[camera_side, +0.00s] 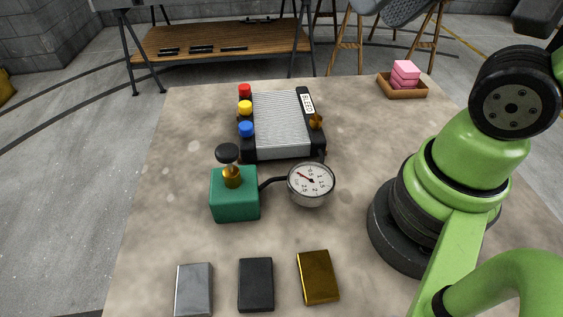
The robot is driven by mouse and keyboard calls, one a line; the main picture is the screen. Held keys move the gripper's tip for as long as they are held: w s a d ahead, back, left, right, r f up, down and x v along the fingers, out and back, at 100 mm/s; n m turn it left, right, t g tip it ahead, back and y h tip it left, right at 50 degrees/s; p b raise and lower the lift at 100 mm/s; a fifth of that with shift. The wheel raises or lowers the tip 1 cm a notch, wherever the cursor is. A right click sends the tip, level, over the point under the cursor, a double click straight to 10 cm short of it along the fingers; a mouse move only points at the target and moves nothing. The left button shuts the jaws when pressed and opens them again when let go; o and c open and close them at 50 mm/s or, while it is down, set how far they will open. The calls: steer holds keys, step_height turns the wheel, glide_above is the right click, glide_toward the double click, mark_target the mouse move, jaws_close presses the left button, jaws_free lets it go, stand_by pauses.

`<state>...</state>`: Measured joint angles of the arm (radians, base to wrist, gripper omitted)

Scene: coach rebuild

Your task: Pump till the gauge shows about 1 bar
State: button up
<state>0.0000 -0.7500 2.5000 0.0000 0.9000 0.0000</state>
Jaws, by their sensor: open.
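The pump is a green box (235,196) with a brass neck (232,178) and a black round knob (227,153) on top, standing at the middle left of the table. A dark hose (272,183) runs from it to the round white-faced gauge (312,182). The gauge's thin red needle points to the upper left of the dial. The numbers are too small to read surely, so I cannot tell the exact pressure. My gripper is not in view; only parts of my green arm show at the right, apart from the pump.
A ribbed radiator block (280,118) with red, yellow and blue caps and a brass fitting stands behind the pump. Silver (194,289), black (256,285) and brass (318,277) blocks lie in front. A wooden tray (404,92) with pink blocks sits back right. The table's left side is clear.

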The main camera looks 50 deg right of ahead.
stand_by(0.9)
steer(key=shift+w+a, duration=0.1)
steer(key=shift+w, duration=0.1)
steer(key=c, duration=0.7)
steer(key=shift+w+a+r+g, duration=0.1)
steer(key=shift+w+r+g, duration=0.05)
steer(key=shift+w+g, duration=0.2)
jaws_close()
steer(key=w+a+f+n+g, duration=0.1)
steer(key=w+a+n+g, duration=0.3)
steer(key=w, duration=0.3)
steer(key=shift+w+a+f+n+g+h, duration=0.45)
steer(key=shift+w+a+f, duration=0.7)
steer(key=shift+f, duration=1.25)
steer(key=shift+w+a+f+n+g+h, duration=0.2)
steer(key=shift+w+a+f+n+g, duration=0.45)
steer(key=shift+a+f, duration=1.3)
steer(key=shift+w+a+f+n+g+h, duration=0.15)
steer(key=shift+w+a+f+n+h, duration=0.55)
steer(key=shift+f, duration=2.2)
steer(key=shift+w+m+y, duration=0.3)
steer(key=shift+w+y, duration=0.05)
steer(key=shift+w, duration=0.1)
